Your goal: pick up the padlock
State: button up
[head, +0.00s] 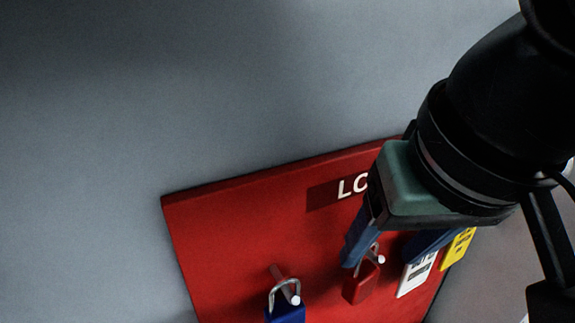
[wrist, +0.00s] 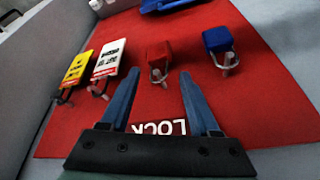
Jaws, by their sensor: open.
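A red padlock (head: 361,284) hangs by its silver shackle from a peg on a red board (head: 235,225). A blue padlock (head: 286,311) hangs on another peg to its left, cut off by the lower picture edge. My gripper (head: 379,260) is open, with its blue fingers pointing at the board around the red padlock's shackle. In the wrist view the red padlock's body (wrist: 160,52) lies just beyond the fingertips (wrist: 158,75), and its shackle shows between them. The blue padlock (wrist: 218,40) is to the right, outside the fingers. Contact with the padlock cannot be told.
A white tag (head: 416,275) and a yellow tag (head: 457,248) hang close to the right of the red padlock. A blue object (wrist: 165,5) shows at the wrist view's top edge. The grey wall (head: 120,110) around the board is bare.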

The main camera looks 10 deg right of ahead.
aim_at(375, 259)
jog(key=shift+b+x, duration=2.45)
jog(key=shift+x, duration=0.65)
jog(key=shift+w+d+r, duration=0.1)
jog(key=shift+r, duration=0.05)
grip_shut()
